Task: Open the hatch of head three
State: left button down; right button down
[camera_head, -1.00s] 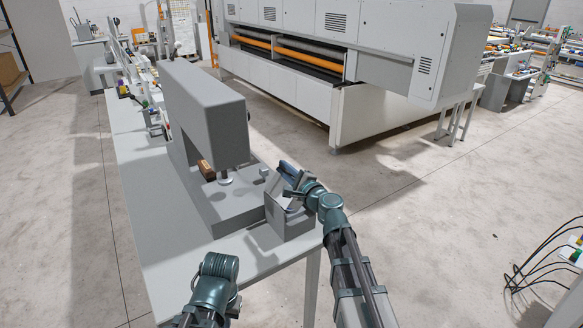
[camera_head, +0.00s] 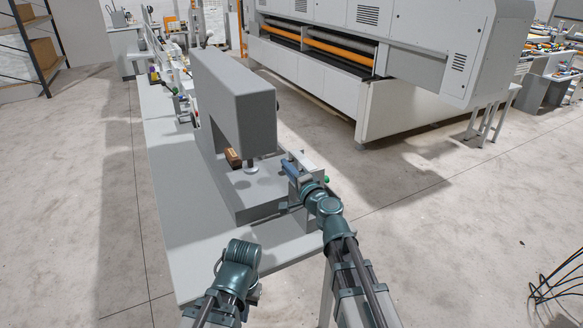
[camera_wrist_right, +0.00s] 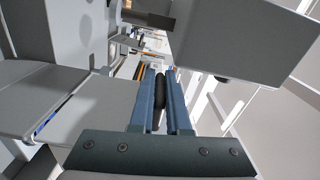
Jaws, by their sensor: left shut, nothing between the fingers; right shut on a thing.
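A grey sewing-type machine head (camera_head: 236,95) stands on the long table. A small grey box (camera_head: 301,205) stands at its near right end, partly behind my right gripper. A pale plate (camera_head: 312,160) shows at the box's top. Whether it is the hatch I cannot tell. My right gripper (camera_head: 291,167) is at the top of this box, and in the right wrist view its blue fingers (camera_wrist_right: 160,105) are shut on a dark rounded handle (camera_wrist_right: 160,88). My left gripper (camera_head: 254,296) is low over the table's near edge, shut and empty, its fingers mostly hidden by its arm.
The grey table top (camera_head: 178,215) is clear along the left of the machine. A brown block (camera_head: 233,158) sits under the machine's arm. A large white machine (camera_head: 400,105) stands behind, across open floor (camera_head: 450,220). A grey panel (camera_wrist_right: 235,40) fills the right wrist view's upper right.

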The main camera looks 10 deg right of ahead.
jog(key=shift+a, duration=0.1)
dwell(0.5)
jog(key=c, duration=0.9)
grip_release()
jog(key=shift+s, duration=0.15)
